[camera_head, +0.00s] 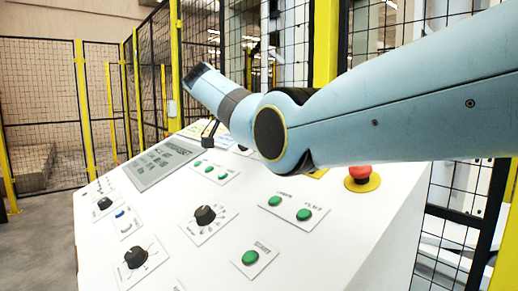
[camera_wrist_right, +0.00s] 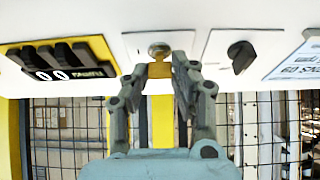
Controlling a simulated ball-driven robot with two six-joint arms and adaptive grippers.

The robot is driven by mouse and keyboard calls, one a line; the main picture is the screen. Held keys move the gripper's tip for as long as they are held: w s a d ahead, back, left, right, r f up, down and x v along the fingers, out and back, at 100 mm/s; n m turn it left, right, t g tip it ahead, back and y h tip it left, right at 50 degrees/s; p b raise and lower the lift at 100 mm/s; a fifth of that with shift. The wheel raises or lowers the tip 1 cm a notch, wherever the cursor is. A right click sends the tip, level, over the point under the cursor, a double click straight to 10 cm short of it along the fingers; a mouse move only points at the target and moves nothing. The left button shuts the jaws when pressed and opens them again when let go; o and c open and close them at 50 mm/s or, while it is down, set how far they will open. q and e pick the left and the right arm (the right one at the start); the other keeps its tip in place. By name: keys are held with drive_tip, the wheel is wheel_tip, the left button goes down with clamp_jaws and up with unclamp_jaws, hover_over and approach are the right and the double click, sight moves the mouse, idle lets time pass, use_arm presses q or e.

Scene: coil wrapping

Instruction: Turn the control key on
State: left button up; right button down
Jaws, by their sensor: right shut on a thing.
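The control key (camera_wrist_right: 159,70) has a yellowish head and sits at a round metal lock on a white plate, at the top middle of the right wrist view. My right gripper (camera_wrist_right: 160,75) has its two fingers on either side of the key head and is shut on it. Which way the key is turned is hard to tell. In the head view my right arm reaches in from the right over the white control panel (camera_head: 330,235). A small dark part of the right gripper (camera_head: 210,131) shows below the arm; the key is hidden there. My left gripper is not in view.
A black rotary knob (camera_wrist_right: 240,56) is beside the key plate, and a black counter on yellow (camera_wrist_right: 62,60) is on its other side. The panel carries a red emergency button (camera_head: 360,175), green buttons (camera_head: 250,257), dark knobs (camera_head: 205,215) and a screen (camera_head: 162,161). Mesh fencing (camera_head: 40,90) stands behind.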

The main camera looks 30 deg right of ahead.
idle(0.4)
drive_tip(key=c, duration=1.1)
unclamp_jaws()
drive_tip(key=v, duration=1.2)
drive_tip(key=shift+a+f, duration=0.1)
